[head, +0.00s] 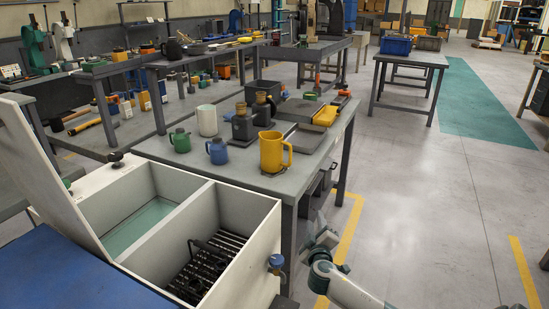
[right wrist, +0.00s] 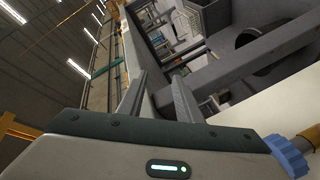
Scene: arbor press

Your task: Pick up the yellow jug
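The yellow jug (head: 270,153) stands upright on the grey workbench (head: 240,172), near its front right corner, with its handle to the right. My right gripper (head: 322,228) is in the head view, to the right of and below the jug, beside the bench and apart from the jug. In the right wrist view its two fingers (right wrist: 160,80) are apart with nothing between them. The jug cannot be made out for certain in that view. My left gripper is not in view.
A blue jug (head: 217,151), a green jug (head: 180,141) and a white cylinder (head: 207,120) stand left of the yellow jug. Dark pots and a yellow box (head: 326,115) are behind. An open white bin (head: 262,235) stands in front. The floor to the right is clear.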

